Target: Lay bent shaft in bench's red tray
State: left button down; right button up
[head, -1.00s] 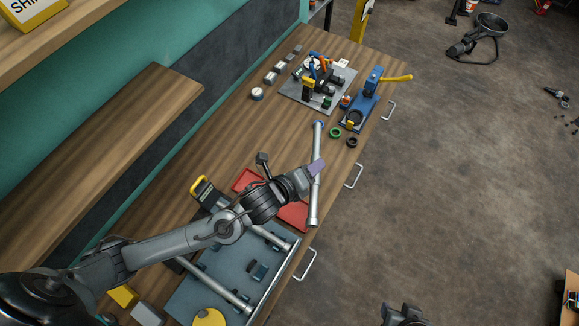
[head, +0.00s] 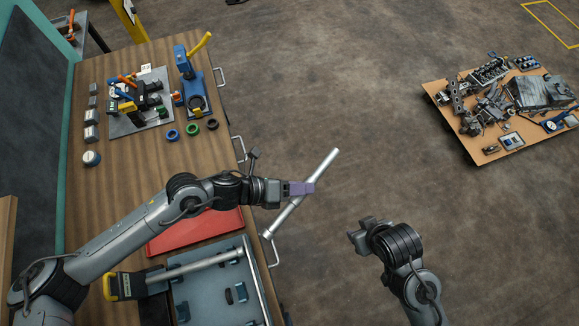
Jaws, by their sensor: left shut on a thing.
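My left gripper (head: 302,189) is shut around the middle of a silver shaft (head: 322,167). The shaft is held tilted, with its upper end to the right over the floor and its lower, collared end near the bench's right edge. I cannot make out a bend at this size. The red tray (head: 196,232) lies on the wooden bench (head: 130,180), below and left of the gripper, partly hidden by my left arm; no part shows in its visible area. My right gripper (head: 356,238) is at the lower right over the floor, away from the shaft; its jaw opening is unclear.
A blue-grey fixture (head: 205,292) with another shaft (head: 195,264) across it lies in front of the red tray. A yellow-handled tool (head: 122,286) is beside it. A blue press (head: 192,85), rings and a tool plate (head: 140,105) fill the far bench. Bench handles stick out right.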

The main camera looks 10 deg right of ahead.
pick_arm(q)
jog(key=s+a+f+m+g+b, duration=0.1)
jog(key=a+f+m+g+b, duration=0.1)
jog(key=a+f+m+g, duration=0.3)
jog(key=w+a+f+m+g+y+b, duration=0.15)
jog(key=a+f+b, duration=0.35)
jog(key=a, duration=0.5)
jog(key=w+a+f+b, duration=0.25)
jog(key=a+b, duration=0.35)
jog(key=a, duration=0.5)
jog(key=w+a+f+b, duration=0.1)
jog(key=a+f+b, duration=0.4)
jog(key=a, duration=0.5)
notch_tip(320, 180, down, 5)
jog(key=b, duration=0.6)
jog(key=shift+b, duration=0.4)
jog(key=shift+f, duration=0.6)
